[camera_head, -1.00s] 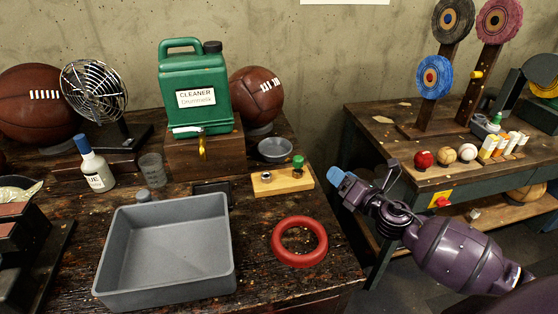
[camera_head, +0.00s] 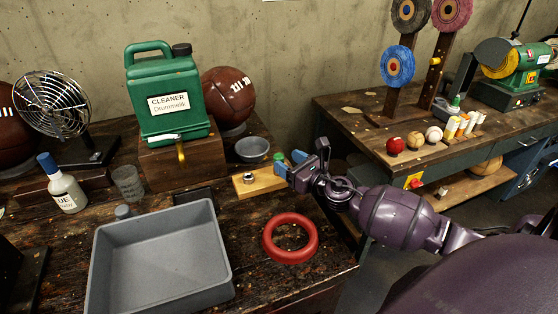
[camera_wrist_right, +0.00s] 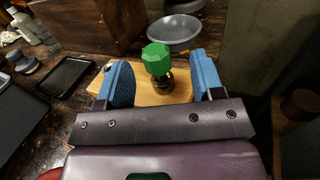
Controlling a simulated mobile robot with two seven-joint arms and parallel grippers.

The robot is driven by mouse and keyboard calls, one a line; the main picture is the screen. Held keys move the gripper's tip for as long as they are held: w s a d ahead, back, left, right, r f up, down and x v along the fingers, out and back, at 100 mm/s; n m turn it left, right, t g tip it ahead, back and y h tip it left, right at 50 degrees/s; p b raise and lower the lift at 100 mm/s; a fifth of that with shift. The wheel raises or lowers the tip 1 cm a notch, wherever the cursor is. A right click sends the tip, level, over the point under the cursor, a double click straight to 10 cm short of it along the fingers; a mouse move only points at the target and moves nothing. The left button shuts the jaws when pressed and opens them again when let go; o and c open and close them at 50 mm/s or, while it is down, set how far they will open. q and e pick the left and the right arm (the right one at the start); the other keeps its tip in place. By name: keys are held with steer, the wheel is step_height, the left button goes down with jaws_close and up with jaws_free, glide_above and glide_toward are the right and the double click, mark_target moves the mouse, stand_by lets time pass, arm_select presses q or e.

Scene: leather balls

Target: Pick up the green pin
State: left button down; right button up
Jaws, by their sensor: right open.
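The green pin (camera_wrist_right: 157,57) has a faceted green head and stands upright on a light wooden block in the right wrist view. In the head view only a bit of its green head (camera_head: 279,156) shows beside my fingers. My right gripper (camera_head: 290,164) reaches in from the right at the block's right end. In the right wrist view my right gripper (camera_wrist_right: 163,82) is open, with one blue fingertip on each side of the pin and gaps between. The wooden block (camera_head: 262,185) also carries a small metal nut-like piece (camera_head: 248,177). My left gripper is out of view.
A grey bowl (camera_head: 252,149) sits just behind the block. A red ring (camera_head: 290,238) and a grey tray (camera_head: 160,255) lie in front. A green cleaner jug (camera_head: 168,95) stands on a wooden box to the left. A second bench (camera_head: 370,125) is at right.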

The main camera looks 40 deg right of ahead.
mark_target(275, 155)
steer(key=shift+w+a+f, duration=0.1)
steer(key=shift+w+a, duration=0.15)
steer(key=shift+w, duration=0.7)
steer(key=shift+w+a+r, duration=0.1)
steer(key=shift+w+a, duration=0.1)
steer(key=shift+w, duration=0.75)
steer(key=shift+w+a+f, duration=0.1)
steer(key=shift+w+a, duration=0.15)
steer(key=shift+w, duration=0.7)
steer(key=c, duration=1)
